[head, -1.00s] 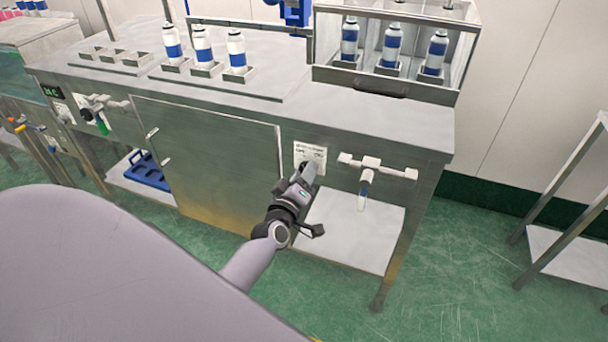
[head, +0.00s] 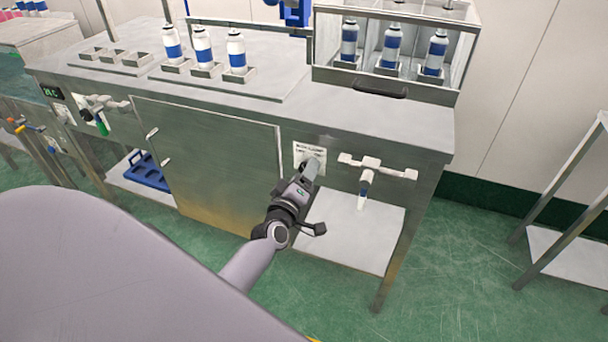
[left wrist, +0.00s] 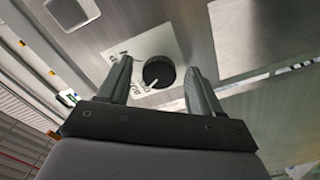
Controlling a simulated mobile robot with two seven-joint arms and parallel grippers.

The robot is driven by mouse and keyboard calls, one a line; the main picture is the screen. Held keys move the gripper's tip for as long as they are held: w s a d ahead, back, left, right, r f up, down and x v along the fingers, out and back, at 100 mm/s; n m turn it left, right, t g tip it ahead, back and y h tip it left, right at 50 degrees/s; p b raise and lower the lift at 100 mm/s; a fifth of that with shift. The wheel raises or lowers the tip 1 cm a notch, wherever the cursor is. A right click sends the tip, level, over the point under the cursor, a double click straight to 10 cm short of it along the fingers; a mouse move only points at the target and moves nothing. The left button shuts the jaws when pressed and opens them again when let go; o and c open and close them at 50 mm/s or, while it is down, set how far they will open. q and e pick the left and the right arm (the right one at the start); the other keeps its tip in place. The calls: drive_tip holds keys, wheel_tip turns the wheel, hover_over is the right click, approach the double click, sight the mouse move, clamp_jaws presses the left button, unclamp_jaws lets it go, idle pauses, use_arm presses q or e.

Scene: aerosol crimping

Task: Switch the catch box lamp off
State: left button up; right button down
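A white label plate (head: 309,153) is on the steel bench's front, right of the large panel door. In the left wrist view it carries a round black knob (left wrist: 158,72) with a light pointer mark; its lettering is too blurred to read for certain. My left gripper (head: 309,170) is right in front of the plate and hides the knob in the head view. In the left wrist view the gripper (left wrist: 159,82) is open, one finger on each side of the knob, with gaps visible between. I cannot tell a lit lamp. My right gripper is not in view.
A pipe fitting with a hanging nozzle (head: 366,182) is just right of the plate. A lower shelf (head: 350,235) lies below. Blue-banded cans (head: 236,52) stand on the bench top, and a clear guarded box (head: 385,85) stands at the back right.

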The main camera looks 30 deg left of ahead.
use_arm(q)
drive_tip(key=shift+s, duration=0.1)
drive_tip(key=v, duration=0.7)
drive_tip(key=shift+p, duration=0.45)
drive_tip(key=s+d+m+g+h+p, duration=0.3)
drive_tip(key=s+d+m, duration=0.3)
drive_tip(key=s+m, duration=0.2)
drive_tip(key=s+d+f+m+g+h+p, duration=0.1)
drive_tip(key=s+d+m+g+h+p, duration=0.2)
drive_tip(key=s+d+m+p, duration=0.2)
drive_tip(key=s+d+m, duration=0.1)
drive_tip(key=s+m, duration=0.2)
drive_tip(key=s, duration=0.2)
drive_tip(key=shift+s+f+g+h+p, duration=0.2)
drive_tip(key=shift+s+g+h+p, duration=0.1)
drive_tip(key=shift+g, duration=0.1)
